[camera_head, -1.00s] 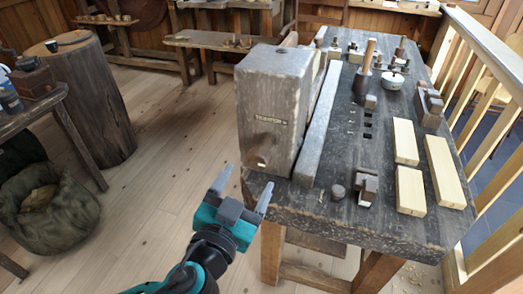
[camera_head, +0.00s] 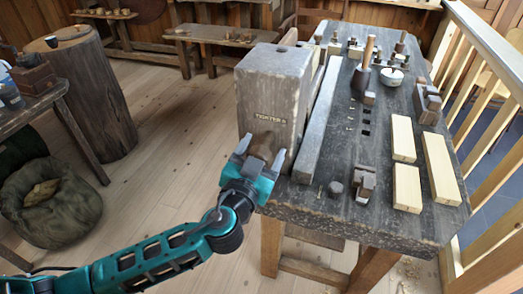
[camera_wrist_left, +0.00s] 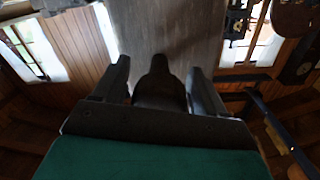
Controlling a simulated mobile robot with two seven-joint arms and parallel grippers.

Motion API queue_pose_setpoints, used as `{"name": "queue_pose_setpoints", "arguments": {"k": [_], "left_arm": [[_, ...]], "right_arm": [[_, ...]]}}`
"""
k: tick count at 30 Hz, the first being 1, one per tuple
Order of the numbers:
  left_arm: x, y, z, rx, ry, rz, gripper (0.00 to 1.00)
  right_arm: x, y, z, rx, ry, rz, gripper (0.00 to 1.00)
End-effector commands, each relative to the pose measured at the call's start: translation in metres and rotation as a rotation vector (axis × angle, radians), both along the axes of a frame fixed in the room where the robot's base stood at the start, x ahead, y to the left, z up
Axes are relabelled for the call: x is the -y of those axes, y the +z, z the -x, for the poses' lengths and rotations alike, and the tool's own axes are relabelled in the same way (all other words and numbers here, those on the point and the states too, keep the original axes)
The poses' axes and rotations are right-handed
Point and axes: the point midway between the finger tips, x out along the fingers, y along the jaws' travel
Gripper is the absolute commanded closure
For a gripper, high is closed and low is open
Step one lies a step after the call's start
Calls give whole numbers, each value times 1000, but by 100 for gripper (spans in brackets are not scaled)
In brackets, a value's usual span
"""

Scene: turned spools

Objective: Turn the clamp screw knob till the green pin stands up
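The clamp screw knob (camera_head: 263,146) is a brown wooden piece low on the front face of the big grey wooden block (camera_head: 266,88) at the bench's left end. A "TIGHTER" label sits on that face above it. My left gripper (camera_head: 261,150) is at the knob, one finger on each side. In the left wrist view, the dark knob (camera_wrist_left: 160,85) stands between the two fingers (camera_wrist_left: 160,84), with gaps on both sides, so the gripper is open around it. I cannot make out a green pin in either view. My right gripper is not in view.
A stump (camera_head: 92,95) and a green sack (camera_head: 52,203) stand left. Floor between them and the bench is open.

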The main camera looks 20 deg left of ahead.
Motion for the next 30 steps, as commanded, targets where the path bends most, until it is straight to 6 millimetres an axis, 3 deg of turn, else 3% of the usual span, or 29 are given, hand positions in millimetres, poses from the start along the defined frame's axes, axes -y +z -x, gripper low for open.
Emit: {"name": "queue_pose_setpoints", "arguments": {"k": [15, 30], "left_arm": [[0, 0, 0, 0, 0, 0, 76], [0, -1, 0, 2, 0, -50, 77]], "right_arm": [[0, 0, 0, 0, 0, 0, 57], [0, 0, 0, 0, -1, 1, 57]]}}
